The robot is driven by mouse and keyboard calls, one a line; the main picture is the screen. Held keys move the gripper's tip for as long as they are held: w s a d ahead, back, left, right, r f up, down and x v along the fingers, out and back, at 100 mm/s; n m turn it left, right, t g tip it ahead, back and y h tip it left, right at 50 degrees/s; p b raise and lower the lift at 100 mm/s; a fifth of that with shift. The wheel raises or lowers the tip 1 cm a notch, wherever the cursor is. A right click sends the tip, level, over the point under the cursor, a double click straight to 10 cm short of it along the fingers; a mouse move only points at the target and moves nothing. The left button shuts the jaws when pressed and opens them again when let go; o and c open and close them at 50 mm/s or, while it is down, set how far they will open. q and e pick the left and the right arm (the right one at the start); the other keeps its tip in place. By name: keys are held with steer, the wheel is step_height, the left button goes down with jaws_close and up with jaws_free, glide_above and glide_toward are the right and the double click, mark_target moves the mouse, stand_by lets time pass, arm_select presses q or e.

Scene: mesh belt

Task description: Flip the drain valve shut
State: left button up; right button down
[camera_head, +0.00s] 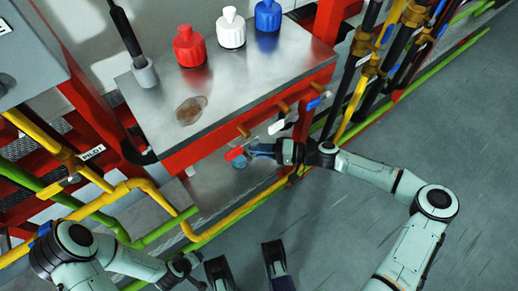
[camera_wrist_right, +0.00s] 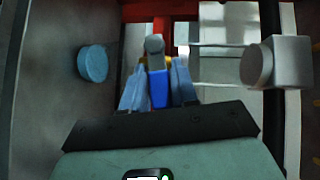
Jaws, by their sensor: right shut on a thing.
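My right gripper (camera_head: 258,151) reaches in from the right at the bench's lower front, close to a red tap handle (camera_head: 234,154). In the right wrist view its pale blue fingers (camera_wrist_right: 158,90) are shut on a blue handle (camera_wrist_right: 159,92) between them. I take this handle to be the drain valve's. A grey rounded end and bits of yellow show behind it.
The metal-topped bench (camera_head: 250,80) carries red (camera_head: 189,48), white (camera_head: 231,30) and blue (camera_head: 267,15) bottles. White (camera_head: 277,127) and blue (camera_head: 313,104) tap handles hang from its front edge. Yellow and green pipes run low along the left. The floor (camera_head: 470,150) at right is clear.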

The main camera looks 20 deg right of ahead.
steer(key=shift+f+m+y, duration=0.15)
steer(key=shift+m+y, duration=0.15)
steer(key=shift+m, duration=0.1)
arm_select(q)
steer(key=shift+w+d+r, duration=0.15)
steer(key=shift+w+r, duration=0.35)
steer(key=shift+r, duration=0.1)
arm_select(e)
steer(key=shift+f+m+y, duration=0.25)
steer(key=shift+m+y, duration=0.15)
steer(key=c, duration=1)
jaws_free()
steer(key=shift+o, duration=0.2)
arm_select(q)
steer(key=shift+g, duration=0.4)
steer(key=s+p, duration=0.1)
steer(key=s+d+r, duration=0.1)
steer(key=s+r+p, duration=0.1)
steer(key=shift+s+d+r+p, duration=0.15)
steer(key=shift+s+d+p, duration=0.15)
steer(key=shift+d, duration=0.1)
arm_select(e)
steer(key=v, duration=1.3)
steer(key=shift+s+d+f, duration=0.15)
steer(key=shift+s+d, duration=0.05)
steer(key=shift+s, duration=0.1)
